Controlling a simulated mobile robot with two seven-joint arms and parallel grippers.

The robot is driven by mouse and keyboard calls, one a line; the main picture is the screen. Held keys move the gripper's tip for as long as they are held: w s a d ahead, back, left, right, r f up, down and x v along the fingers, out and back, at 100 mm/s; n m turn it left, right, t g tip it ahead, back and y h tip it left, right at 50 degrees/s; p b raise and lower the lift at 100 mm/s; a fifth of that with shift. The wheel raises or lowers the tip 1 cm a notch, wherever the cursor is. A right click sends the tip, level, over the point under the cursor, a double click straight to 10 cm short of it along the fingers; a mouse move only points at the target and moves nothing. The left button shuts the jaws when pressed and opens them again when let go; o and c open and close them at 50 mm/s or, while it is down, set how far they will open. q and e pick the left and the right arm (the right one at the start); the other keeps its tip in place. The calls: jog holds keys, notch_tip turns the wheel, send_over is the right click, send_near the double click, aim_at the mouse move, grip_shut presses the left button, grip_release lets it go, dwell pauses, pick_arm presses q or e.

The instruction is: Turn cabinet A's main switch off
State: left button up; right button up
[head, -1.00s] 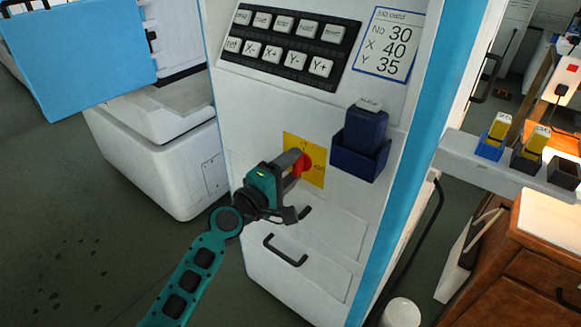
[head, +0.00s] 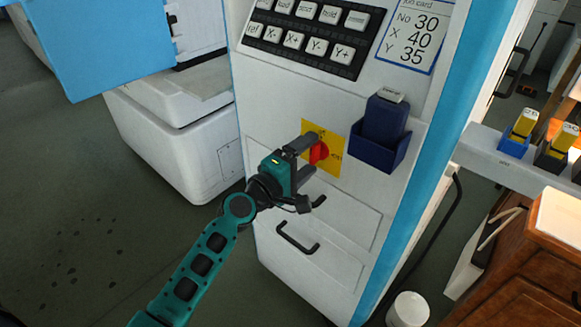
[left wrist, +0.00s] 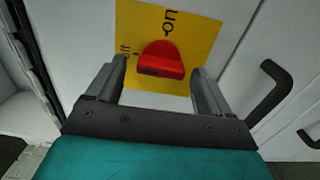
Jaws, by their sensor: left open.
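The main switch is a red knob (head: 319,153) on a yellow plate (head: 337,162) on the cabinet's white front. My left gripper (head: 308,160) is at the switch, its fingers pointing at the plate. In the left wrist view the red knob (left wrist: 161,60) shows between the tips of the open left gripper (left wrist: 158,70), with a gap on each side. The yellow plate (left wrist: 203,32) has "on" at the top and "off" at the left in that view. I cannot tell for sure which mark the knob points to. My right gripper is out of view.
A dark blue holder (head: 378,153) is right of the switch. A black keypad (head: 300,40) is above. Black drawer handles (head: 298,240) stick out below, and one (left wrist: 270,95) is close to a finger in the wrist view. Open floor lies left.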

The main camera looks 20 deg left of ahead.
pick_arm(q)
jog(key=b+v, duration=0.1)
jog(key=v, duration=1.1)
jog(key=shift+s, duration=0.2)
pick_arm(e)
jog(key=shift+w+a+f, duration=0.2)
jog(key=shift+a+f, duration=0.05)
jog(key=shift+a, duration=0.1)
pick_arm(q)
jog(key=shift+a, duration=0.1)
jog(key=s+d+f+m+g+y+p, duration=0.1)
jog(key=s+f+m+g+y, duration=0.1)
jog(key=s+f+m, duration=0.4)
jog(key=s+d+f+m+g+y+p, duration=0.1)
jog(key=s+f+m+g, duration=0.3)
jog(key=f+m, duration=0.6)
jog(key=shift+s+d+f+m+y, duration=0.45)
jog(key=shift+s+f+y, duration=0.2)
jog(key=shift+s, duration=0.45)
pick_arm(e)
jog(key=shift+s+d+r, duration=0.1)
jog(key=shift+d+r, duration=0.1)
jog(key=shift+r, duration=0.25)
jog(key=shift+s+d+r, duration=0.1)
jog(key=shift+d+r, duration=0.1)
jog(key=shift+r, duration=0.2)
